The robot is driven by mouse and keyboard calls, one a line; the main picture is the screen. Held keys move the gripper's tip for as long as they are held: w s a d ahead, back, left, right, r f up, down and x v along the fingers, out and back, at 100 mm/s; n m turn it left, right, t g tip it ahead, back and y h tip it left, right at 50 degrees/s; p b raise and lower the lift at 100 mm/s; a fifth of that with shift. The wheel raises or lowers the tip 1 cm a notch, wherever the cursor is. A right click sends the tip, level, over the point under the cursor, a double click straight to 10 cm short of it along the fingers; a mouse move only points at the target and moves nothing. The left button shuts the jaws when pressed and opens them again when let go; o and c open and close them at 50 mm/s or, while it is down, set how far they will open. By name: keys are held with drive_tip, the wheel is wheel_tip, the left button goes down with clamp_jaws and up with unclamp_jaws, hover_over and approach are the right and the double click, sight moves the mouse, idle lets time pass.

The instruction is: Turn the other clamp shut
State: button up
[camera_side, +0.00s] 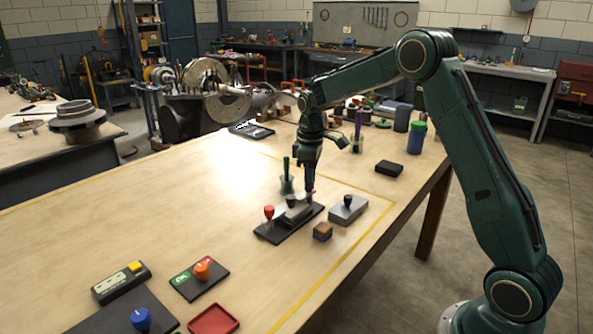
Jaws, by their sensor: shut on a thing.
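A dark base plate (268,236) lies on the table with a grey casing (296,213) on it. A clamp with a red knob (269,211) stands at the plate's left end. My gripper (309,200) points straight down at the plate's right end, beside the casing. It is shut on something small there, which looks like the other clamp. The fingers mostly hide that clamp, so I cannot tell how far it is turned. A separate grey block with a black knob (347,212) lies just to the right.
A green upright thing (287,176) stands close behind the casing. A small brown block (322,231) lies in front of the grey block. An orange-knob plate (202,280), a yellow-button box (121,283) and a red tray (213,320) lie at the front left.

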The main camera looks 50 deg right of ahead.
drive_tip(key=shift+r, duration=0.1)
idle(0.3)
drive_tip(key=o, duration=1)
wheel_tip(320, 180, up, 14)
drive_tip(key=shift+f, duration=0.1)
idle(0.5)
